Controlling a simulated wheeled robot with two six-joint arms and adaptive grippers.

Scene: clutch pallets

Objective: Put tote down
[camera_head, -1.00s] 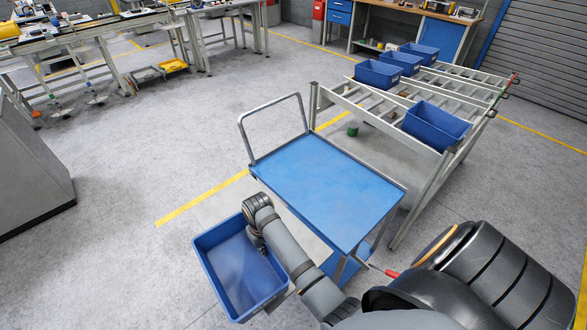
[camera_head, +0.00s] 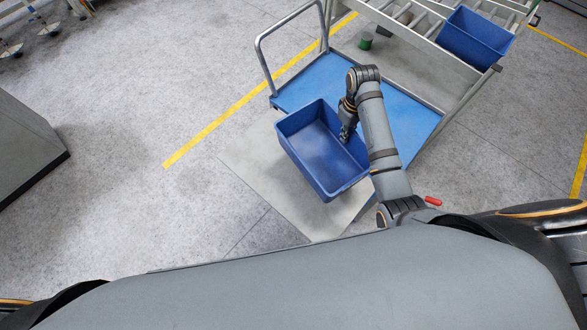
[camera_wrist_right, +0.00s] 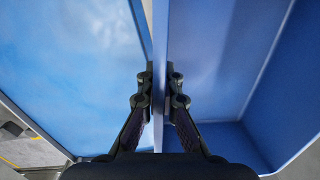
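The blue tote (camera_head: 318,150) is empty and shows over the near left edge of the cart's blue top (camera_head: 408,120). My right gripper (camera_head: 345,138) is at the tote's right-hand wall. In the right wrist view the gripper (camera_wrist_right: 160,88) has one finger on each side of the tote wall, shut on it, with the tote's inside (camera_wrist_right: 225,60) to the right and the blue cart top (camera_wrist_right: 75,60) to the left. Whether the tote touches the cart is not clear. My left gripper is out of view.
The cart's grey handle (camera_head: 262,50) rises at its far left. A roller rack (camera_head: 400,22) with another blue tote (camera_head: 475,40) stands behind. A grey cabinet (camera_head: 25,150) is at far left. The floor (camera_head: 130,130) between cabinet and cart is clear.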

